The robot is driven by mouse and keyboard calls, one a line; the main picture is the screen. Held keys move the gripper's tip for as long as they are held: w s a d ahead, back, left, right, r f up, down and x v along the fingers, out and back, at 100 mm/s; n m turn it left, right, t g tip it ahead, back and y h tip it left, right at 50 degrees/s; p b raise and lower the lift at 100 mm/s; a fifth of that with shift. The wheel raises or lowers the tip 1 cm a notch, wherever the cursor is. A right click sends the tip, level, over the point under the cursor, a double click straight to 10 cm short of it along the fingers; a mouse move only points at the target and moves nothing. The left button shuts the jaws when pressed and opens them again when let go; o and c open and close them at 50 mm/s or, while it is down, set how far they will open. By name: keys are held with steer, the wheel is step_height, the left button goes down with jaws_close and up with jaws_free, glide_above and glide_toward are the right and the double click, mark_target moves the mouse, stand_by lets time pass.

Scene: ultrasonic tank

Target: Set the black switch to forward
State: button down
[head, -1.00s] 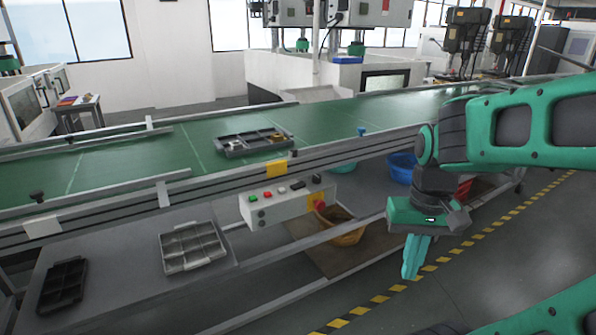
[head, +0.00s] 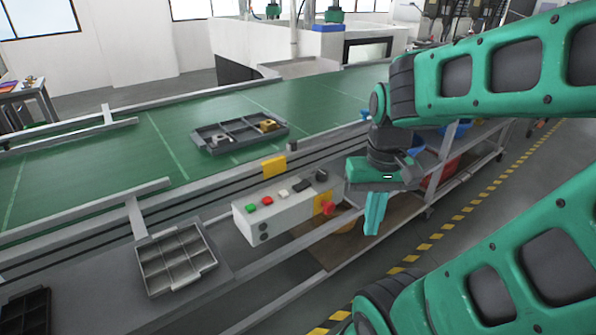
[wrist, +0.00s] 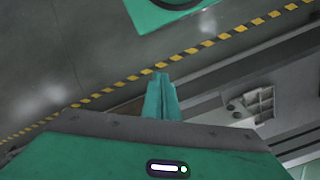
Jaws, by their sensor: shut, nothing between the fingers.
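The light grey control box (head: 285,215) hangs on the near side of the conveyor. Its top carries a green button (head: 252,208), a red button (head: 267,200), a white button (head: 283,193), and two black controls: a small one (head: 300,185) and a larger knob (head: 321,175) at the right end. I cannot tell which black one is the switch, or its setting. My gripper (head: 373,230) points down, shut and empty, to the right of the box and apart from it. In the wrist view, the closed fingers (wrist: 161,80) show against the floor; the black switch cannot be made out.
A red emergency knob (head: 329,208) on a yellow plate sticks out from the box's right end. The conveyor (head: 330,100) behind carries a grey tray (head: 213,148). Another divided tray (head: 150,268) lies left of the box. Floor with yellow-black striping (head: 455,217) is open at right.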

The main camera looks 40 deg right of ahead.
step_height(320, 180, up, 9)
steer(key=n+h, duration=0.2)
steer(key=n, duration=0.5)
glide_above(305, 183)
steer(key=a, duration=0.2)
steer(key=shift+a+r, duration=0.15)
steer(key=shift+r, duration=0.05)
steer(key=shift+f, duration=0.1)
steer(key=f, duration=0.4)
steer(key=d+f, duration=0.1)
steer(key=f, duration=0.4)
steer(key=d+f, duration=0.1)
steer(key=f, duration=0.3)
steer(key=shift+f, duration=0.35)
